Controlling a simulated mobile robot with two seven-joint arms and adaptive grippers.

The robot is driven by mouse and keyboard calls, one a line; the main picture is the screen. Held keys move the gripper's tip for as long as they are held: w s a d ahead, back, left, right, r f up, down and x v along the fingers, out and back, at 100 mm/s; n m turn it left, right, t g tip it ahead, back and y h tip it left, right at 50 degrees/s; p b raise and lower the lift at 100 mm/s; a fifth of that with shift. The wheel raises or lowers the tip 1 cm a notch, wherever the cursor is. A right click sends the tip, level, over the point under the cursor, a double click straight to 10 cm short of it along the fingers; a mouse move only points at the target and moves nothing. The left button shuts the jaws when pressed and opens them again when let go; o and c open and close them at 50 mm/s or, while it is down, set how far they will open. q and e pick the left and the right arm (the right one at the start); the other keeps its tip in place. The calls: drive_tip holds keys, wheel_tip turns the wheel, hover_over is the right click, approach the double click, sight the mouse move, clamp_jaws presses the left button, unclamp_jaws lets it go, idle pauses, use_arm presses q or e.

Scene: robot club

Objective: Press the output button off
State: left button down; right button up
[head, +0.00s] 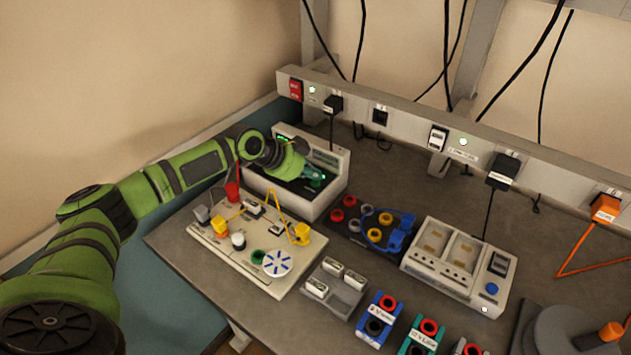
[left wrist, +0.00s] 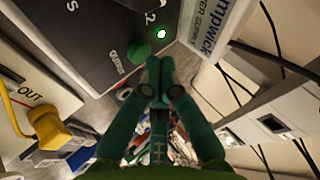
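The bench power supply (head: 318,202) is a grey box with a dark panel at the back left of the table. In the left wrist view its dark panel (left wrist: 95,40) fills the top left. A round green button (left wrist: 139,53) sits there beside a label that seems to read OUTPUT. A small indicator light (left wrist: 161,34) next to it glows green-white; a green glow also shows in the head view. My left gripper (head: 317,173) is over the panel, its fingertips (left wrist: 160,64) together, empty and close beside the button. I cannot tell whether they touch it. My right gripper is not in view.
A cream circuit board (head: 215,246) with a yellow wire lies in front of the supply. A blue-and-black lead holder (head: 400,236) and a grey charger (head: 420,266) stand to the right. A socket rail (head: 410,122) with hanging cables runs behind.

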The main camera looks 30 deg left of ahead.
sight(313, 183)
use_arm(q)
drive_tip(key=shift+f+b, duration=0.35)
drive_tip(key=shift+f, duration=0.1)
drive_tip(key=shift+r+p, duration=0.3)
drive_tip(key=shift+r, duration=0.15)
wheel_tip(313, 183, up, 6)
drive_tip(key=p, duration=0.4)
drive_tip(key=shift+p, duration=0.3)
